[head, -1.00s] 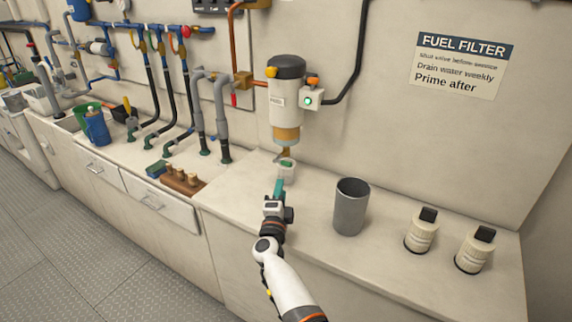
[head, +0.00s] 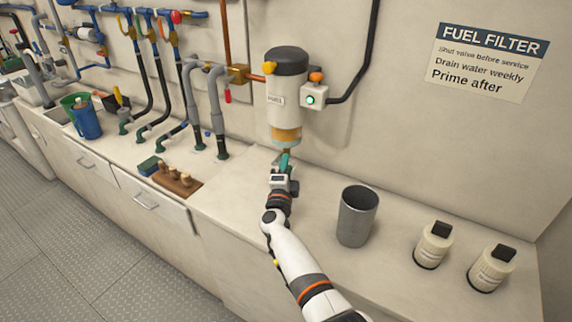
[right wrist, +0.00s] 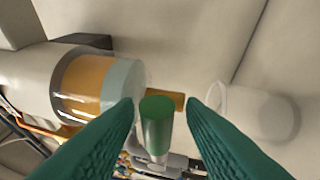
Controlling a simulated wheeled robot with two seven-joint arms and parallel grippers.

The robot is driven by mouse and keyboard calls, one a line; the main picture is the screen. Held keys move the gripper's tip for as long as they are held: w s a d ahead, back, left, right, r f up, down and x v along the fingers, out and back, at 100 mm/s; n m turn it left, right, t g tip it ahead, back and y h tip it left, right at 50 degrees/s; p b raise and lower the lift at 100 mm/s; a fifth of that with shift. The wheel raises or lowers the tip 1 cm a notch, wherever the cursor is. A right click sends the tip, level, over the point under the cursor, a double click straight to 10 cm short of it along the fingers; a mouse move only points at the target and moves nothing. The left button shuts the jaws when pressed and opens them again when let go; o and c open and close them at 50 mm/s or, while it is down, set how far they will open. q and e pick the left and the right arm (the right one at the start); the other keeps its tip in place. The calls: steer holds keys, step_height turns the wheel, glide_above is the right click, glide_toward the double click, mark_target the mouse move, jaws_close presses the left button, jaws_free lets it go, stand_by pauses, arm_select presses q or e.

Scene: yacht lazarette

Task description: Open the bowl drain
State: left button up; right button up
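The fuel filter (head: 285,92) hangs on the wall, a white body with a black top. Its bowl (head: 286,135) is amber; in the right wrist view the bowl (right wrist: 88,82) lies sideways, with a grey end and a brass drain stem (right wrist: 172,97). A green drain knob (right wrist: 157,125) sits by the stem, between my right fingertips. My right gripper (head: 285,162) is just below the bowl. In the right wrist view its teal fingers (right wrist: 160,112) are apart, with a gap on each side of the knob. My left gripper is not in view.
A grey canister (head: 356,216) and two bottles (head: 432,245) (head: 490,268) stand on the counter to the right. Hoses (head: 215,110) and a wooden block with pegs (head: 176,180) are to the left.

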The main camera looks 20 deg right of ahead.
steer(key=shift+s+a+r, duration=0.1)
steer(key=shift+s, duration=0.05)
steer(key=shift+c, duration=1.7)
jaws_close()
steer(key=shift+r+n+p, duration=0.25)
steer(key=shift+n+p, duration=0.05)
steer(key=shift+p, duration=0.3)
steer(key=n+p, duration=0.1)
steer(key=p, duration=0.2)
steer(key=r+n+g+y+p, duration=0.1)
steer(key=n+p, duration=0.1)
steer(key=p, duration=0.1)
steer(key=r+n+p, duration=0.1)
steer(key=p, duration=0.2)
steer(key=shift+w+a+n+g+y+p, duration=0.15)
steer(key=shift+w+n+g+y+p, duration=0.15)
steer(key=shift+n+g+p, duration=0.1)
arm_select(q)
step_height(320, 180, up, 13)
steer(key=p, duration=0.1)
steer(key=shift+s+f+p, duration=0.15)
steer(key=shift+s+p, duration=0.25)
arm_select(e)
steer(key=shift+w+a+n+g, duration=0.1)
steer(key=shift+n+g, duration=0.2)
steer(key=shift+n, duration=0.4)
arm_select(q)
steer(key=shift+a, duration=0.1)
